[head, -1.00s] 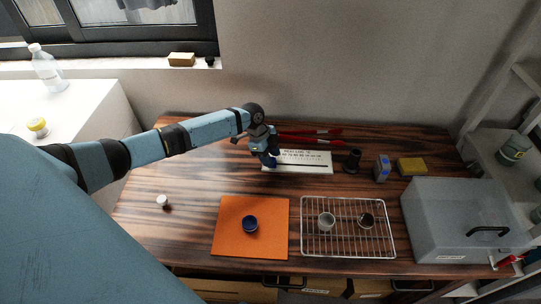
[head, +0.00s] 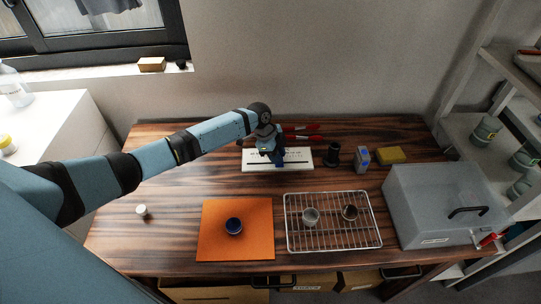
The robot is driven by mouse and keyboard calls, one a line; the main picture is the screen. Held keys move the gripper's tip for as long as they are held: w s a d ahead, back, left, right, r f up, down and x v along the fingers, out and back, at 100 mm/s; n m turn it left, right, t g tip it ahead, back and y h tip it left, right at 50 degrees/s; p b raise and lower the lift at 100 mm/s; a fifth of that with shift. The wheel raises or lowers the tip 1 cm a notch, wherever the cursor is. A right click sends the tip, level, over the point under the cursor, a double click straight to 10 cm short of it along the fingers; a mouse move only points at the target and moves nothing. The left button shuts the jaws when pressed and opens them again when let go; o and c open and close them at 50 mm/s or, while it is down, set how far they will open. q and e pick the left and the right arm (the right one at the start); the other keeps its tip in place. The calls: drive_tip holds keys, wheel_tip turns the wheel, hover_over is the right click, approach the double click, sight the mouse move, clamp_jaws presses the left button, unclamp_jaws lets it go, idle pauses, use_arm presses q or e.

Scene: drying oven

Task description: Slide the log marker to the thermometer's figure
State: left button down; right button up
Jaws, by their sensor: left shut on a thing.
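The log (head: 298,160) is a white board with a row of small dark marks, lying near the back of the wooden table. My left gripper (head: 277,162) is over the middle of the board, shut on the log marker, which the fingers mostly hide. The printed figures are too small to read. A small grey-and-blue upright device (head: 361,159) stands to the right of the board; I cannot tell whether it is the thermometer, and no reading is legible. My right gripper is not in view.
Red-handled tools lie behind the board. In front are an orange mat (head: 215,245) with a blue cup, a wire rack (head: 333,244) with two cups, and a grey box (head: 440,200).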

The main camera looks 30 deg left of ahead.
use_arm(q)
drive_tip(key=c, duration=0.9)
unclamp_jaws()
drive_tip(key=shift+c, duration=0.2)
drive_tip(key=w+v, duration=0.1)
drive_tip(key=v, duration=1.3)
drive_tip(key=shift+s, duration=0.4)
drive_tip(key=shift+d, duration=0.15)
